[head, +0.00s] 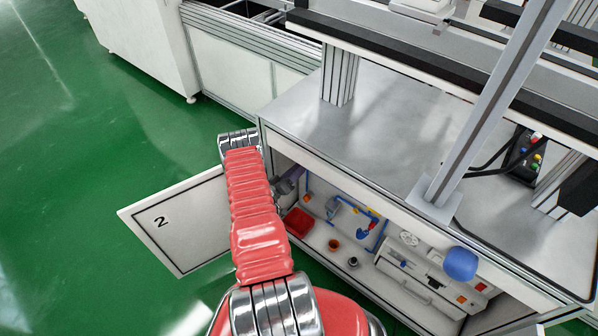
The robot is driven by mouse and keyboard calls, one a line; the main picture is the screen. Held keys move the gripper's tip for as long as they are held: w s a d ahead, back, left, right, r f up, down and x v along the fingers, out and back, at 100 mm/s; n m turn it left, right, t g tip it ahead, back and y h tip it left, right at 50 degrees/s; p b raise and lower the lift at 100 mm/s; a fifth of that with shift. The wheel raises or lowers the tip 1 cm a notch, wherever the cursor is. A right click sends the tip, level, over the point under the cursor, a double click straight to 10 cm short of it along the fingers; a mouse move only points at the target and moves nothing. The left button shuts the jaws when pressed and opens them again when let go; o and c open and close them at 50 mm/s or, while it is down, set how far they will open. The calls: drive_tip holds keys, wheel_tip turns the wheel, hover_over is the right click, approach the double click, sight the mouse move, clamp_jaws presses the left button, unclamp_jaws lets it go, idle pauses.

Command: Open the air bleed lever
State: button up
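The cabinet under the bench stands open, and its back panel (318,222) carries blue pipes (346,202) with small yellow parts. A small blue lever-like part (364,232) sits among the pipes; I cannot tell for sure which part is the air bleed lever. My red ribbed arm bends over at the cabinet's left corner. A grey part that appears to be my gripper (292,181) reaches into the upper left of the opening, left of the pipes. Its fingertips are too small and partly hidden to tell whether they are open.
The cabinet door (180,222), marked 2, is swung open to the left. A red box (298,222) lies at the opening's lower left. A white unit (425,262) and a blue knob (460,264) are at the right. The bench top (400,130) overhangs the opening. Green floor is clear at left.

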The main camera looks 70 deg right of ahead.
drive_tip(key=n, duration=0.1)
drive_tip(key=w+n, duration=0.1)
drive_tip(key=n, duration=0.2)
drive_tip(key=shift+w+d+r+n, duration=0.1)
drive_tip(key=shift+w+d+n, duration=0.15)
drive_tip(key=shift+n, duration=0.15)
drive_tip(key=n, duration=0.4)
drive_tip(key=shift+w+d+n, duration=0.1)
drive_tip(key=shift+w+n, duration=0.15)
drive_tip(key=shift+n, duration=0.15)
drive_tip(key=shift+f, duration=0.2)
drive_tip(key=o, duration=0.8)
drive_tip(key=shift+o, duration=1.3)
drive_tip(key=shift+r, duration=0.1)
